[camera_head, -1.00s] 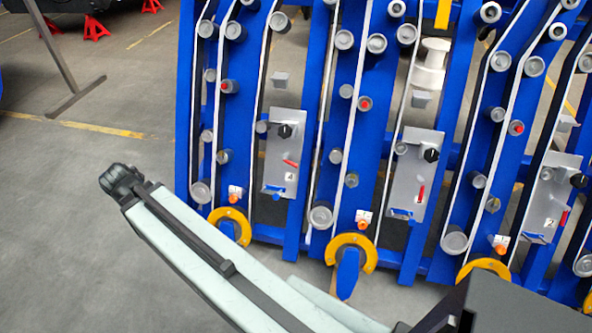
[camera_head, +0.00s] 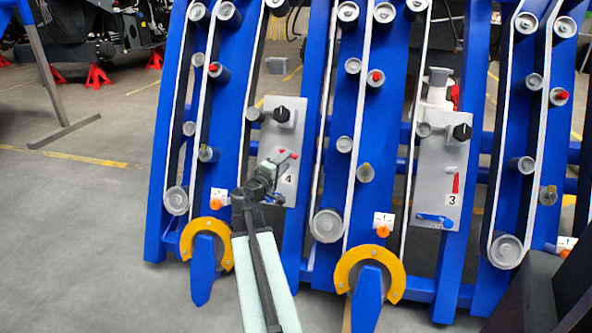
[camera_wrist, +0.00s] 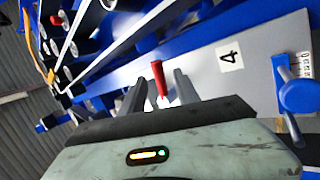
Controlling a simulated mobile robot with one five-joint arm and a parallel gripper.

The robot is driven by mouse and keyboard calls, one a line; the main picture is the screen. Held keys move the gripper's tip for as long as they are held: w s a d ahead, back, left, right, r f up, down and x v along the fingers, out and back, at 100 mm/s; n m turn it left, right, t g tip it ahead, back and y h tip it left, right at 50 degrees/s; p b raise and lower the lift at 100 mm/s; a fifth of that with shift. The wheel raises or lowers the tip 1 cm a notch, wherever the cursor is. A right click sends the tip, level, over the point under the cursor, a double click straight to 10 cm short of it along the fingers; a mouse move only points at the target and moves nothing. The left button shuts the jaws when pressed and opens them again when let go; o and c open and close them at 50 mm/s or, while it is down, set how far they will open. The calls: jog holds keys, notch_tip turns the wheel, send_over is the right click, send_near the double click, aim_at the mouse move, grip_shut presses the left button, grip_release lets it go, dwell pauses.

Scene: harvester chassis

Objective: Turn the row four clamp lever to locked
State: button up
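The row four panel (camera_head: 290,118) is a grey plate marked 4, on the left blue row unit. Its red lever (camera_head: 294,154) lies roughly level in the head view and is partly hidden by my gripper (camera_head: 272,165). In the wrist view the red lever (camera_wrist: 159,78) shows between the two grey fingers of my gripper (camera_wrist: 158,90). The fingers are apart and I see no grip on the lever. Whether they touch it, I cannot tell. The 4 label (camera_wrist: 230,54) is right of the fingers.
A blue handle (camera_wrist: 298,88) beside a scale sits at the right of the wrist view. A black knob (camera_head: 281,114) is above the red lever. The row three panel (camera_head: 440,150) has an upright red lever. Yellow rings (camera_head: 207,228) stand low in front.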

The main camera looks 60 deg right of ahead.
jog(key=d, duration=0.8)
jog(key=shift+w+r, duration=0.2)
jog(key=shift+w, duration=0.1)
jog(key=shift+a, duration=0.1)
grip_shut()
dwell(0.9)
